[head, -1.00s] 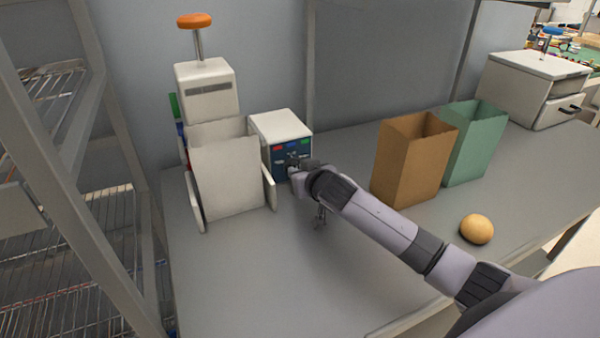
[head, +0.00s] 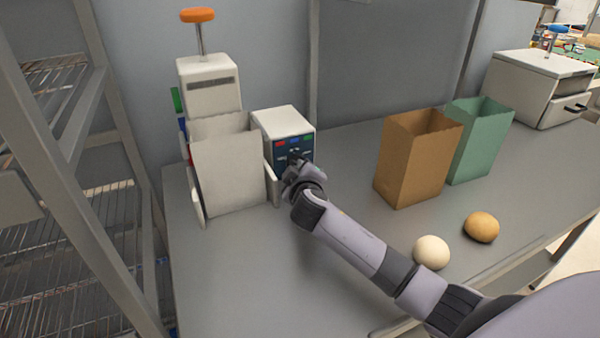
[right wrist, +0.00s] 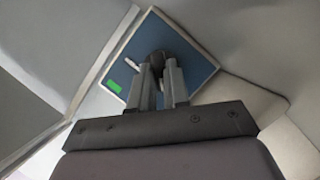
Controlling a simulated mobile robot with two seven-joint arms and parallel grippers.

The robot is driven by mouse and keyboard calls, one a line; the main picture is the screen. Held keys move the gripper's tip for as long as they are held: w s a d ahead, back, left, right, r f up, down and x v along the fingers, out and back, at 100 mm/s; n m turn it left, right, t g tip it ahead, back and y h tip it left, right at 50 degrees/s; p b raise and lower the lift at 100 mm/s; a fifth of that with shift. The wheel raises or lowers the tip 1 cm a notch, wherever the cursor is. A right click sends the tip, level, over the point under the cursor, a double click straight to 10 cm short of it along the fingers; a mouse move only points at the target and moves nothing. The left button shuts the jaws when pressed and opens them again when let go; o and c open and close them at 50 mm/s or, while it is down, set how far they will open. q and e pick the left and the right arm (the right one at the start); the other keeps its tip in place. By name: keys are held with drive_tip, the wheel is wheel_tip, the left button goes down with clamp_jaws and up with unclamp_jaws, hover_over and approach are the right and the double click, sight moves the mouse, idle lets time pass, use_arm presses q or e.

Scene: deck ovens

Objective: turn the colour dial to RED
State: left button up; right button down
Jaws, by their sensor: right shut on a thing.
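The colour dial box (head: 283,121) is white with a dark blue front panel. Its panel carries a red, a blue and a green mark in a row along the top in the head view. My right gripper (head: 293,166) is at the panel, its fingers pointing into it. In the right wrist view, the gripper (right wrist: 160,82) is shut on the dark dial (right wrist: 157,60) in the middle of the blue panel (right wrist: 185,50). A green mark (right wrist: 114,86) and a pale mark show there. The dial's pointing direction is hidden by the fingers. My left gripper is not in view.
A white machine with an orange-topped lever (head: 197,15) stands left of the box. A brown bag (head: 410,165) and a green bag (head: 480,145) stand right. A white ball (head: 432,252) and a tan bun (head: 481,227) lie near the front edge. A wire rack is at left.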

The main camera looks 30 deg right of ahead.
drive_tip(key=shift+f+n, duration=0.1)
drive_tip(key=shift+n, duration=0.3)
idle(0.3)
drive_tip(key=c, duration=1.1)
unclamp_jaws()
drive_tip(key=shift+s, duration=0.1)
drive_tip(key=shift+b+v, duration=0.3)
drive_tip(key=shift+v, duration=3.25)
drive_tip(key=shift+a, duration=0.15)
